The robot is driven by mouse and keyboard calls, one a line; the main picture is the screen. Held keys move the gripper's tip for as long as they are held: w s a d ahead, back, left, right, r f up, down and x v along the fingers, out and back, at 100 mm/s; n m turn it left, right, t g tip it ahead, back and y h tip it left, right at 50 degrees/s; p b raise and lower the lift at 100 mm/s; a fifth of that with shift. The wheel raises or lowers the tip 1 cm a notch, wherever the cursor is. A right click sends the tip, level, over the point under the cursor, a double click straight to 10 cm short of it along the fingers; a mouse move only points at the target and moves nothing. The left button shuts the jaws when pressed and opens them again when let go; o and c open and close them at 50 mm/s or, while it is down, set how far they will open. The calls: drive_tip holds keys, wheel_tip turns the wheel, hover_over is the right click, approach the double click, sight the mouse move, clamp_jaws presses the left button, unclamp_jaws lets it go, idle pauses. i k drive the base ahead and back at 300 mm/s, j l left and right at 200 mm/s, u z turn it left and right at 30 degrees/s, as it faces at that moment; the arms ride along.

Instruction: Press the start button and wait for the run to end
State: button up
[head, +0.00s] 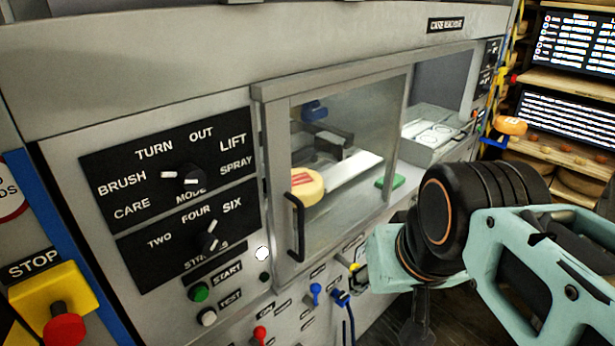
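The green start button (199,292) sits low on the machine's front panel, beside the START label (227,272). A pale test button (207,317) is just below it. A round white lamp (262,253) looks bright, with a small dark round fitting (264,277) below it. Behind the clear door (360,130), a yellow cheese wheel (307,186) with a red mark lies in the chamber. My teal and black arm fills the lower right, well right of the start button. I cannot make out my gripper's fingers; nothing of mine touches the button.
The mode knob (187,178) has its white mark towards BRUSH; the strokes knob (210,238) is below. A red stop button (64,328) on a yellow box stands lower left. The door handle (295,227) sticks out. Coloured fittings (315,293) and hoses are lower middle. Shelves and screens (572,45) are right.

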sight(200, 295)
drive_tip(key=i+j+z, duration=0.15)
drive_tip(key=j, duration=0.25)
drive_tip(key=i+u, duration=0.1)
drive_tip(key=u, duration=1.3)
drive_tip(key=k+u, duration=0.1)
drive_tip(key=i+z, duration=0.1)
drive_tip(key=z, duration=1.4)
